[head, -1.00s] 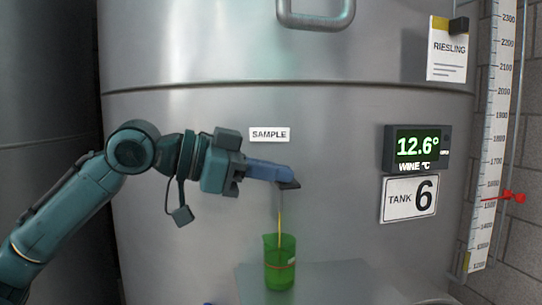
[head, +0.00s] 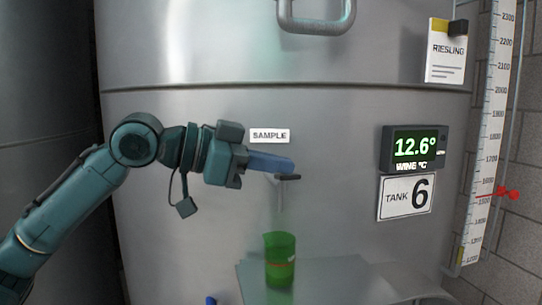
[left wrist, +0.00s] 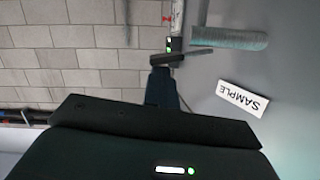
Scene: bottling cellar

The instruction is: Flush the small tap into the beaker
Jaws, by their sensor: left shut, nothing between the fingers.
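My left gripper (head: 278,166) is shut and empty, at the small tap on the tank below the SAMPLE plate. Its fingertips are at the tap's dark lever (head: 289,177); I cannot tell whether they touch it. The lever lies nearly level. The tap's thin spout (head: 280,197) points down and is partly hidden at the top. No stream shows below it. The green see-through beaker (head: 279,254) stands upright beneath the spout, with an orange band around it; its liquid level is unclear. In the left wrist view the shut fingers (left wrist: 163,85) point toward a dark lever-like piece. My right gripper is not in view.
The beaker stands on a metal shelf (head: 335,278) in front of the steel tank. A SAMPLE plate (head: 270,136) is above the tap. A temperature display (head: 415,148) reads 12.6°, above a TANK 6 sign (head: 407,197). A level scale (head: 490,140) stands far right.

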